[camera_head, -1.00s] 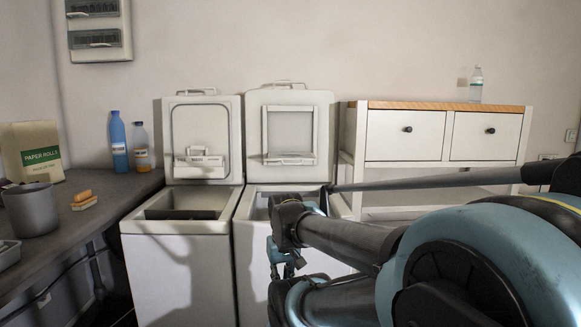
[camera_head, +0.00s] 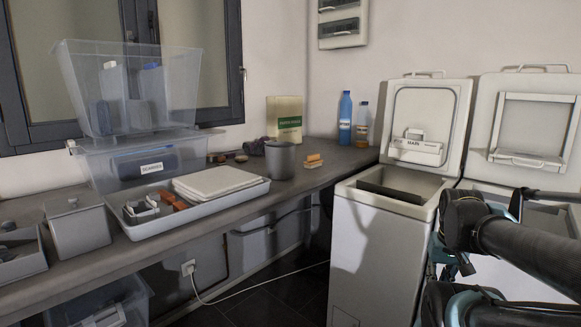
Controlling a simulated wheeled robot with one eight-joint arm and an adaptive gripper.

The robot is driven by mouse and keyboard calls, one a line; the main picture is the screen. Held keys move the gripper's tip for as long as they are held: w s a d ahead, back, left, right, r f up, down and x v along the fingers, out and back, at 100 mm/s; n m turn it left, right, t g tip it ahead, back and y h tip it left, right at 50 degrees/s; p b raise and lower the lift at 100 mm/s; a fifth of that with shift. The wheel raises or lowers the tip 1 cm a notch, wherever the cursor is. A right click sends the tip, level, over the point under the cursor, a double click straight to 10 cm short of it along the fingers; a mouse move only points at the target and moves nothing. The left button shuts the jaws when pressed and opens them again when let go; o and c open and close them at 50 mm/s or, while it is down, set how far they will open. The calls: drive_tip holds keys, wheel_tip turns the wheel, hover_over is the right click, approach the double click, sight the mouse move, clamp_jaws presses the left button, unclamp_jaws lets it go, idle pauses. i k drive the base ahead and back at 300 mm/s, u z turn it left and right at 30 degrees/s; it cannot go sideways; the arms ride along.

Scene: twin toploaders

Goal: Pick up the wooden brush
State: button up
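A small wooden, tan-orange object (camera_head: 313,160), which looks like the wooden brush, rests on the grey counter (camera_head: 330,153) right of a grey pot. It seems made of an upper and a lower piece; bristles are too small to make out. My gripper (camera_head: 458,262) hangs at the right, in front of the open toploaders, well apart from the brush. It is small and partly hidden by my arm, so its fingers cannot be read.
A grey pot (camera_head: 280,160), a paper rolls box (camera_head: 285,120) and two bottles (camera_head: 345,118) stand near the brush. A white tray (camera_head: 190,215) and stacked clear bins (camera_head: 130,90) fill the counter's left. An open toploader (camera_head: 375,250) stands between counter and arm.

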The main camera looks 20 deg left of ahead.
sight(313, 161)
drive_tip(key=z, duration=0.3)
drive_tip(key=k, duration=0.65)
drive_tip(key=u, duration=0.35)
drive_tip(key=i, duration=1.2)
drive_tip(key=u, duration=0.35)
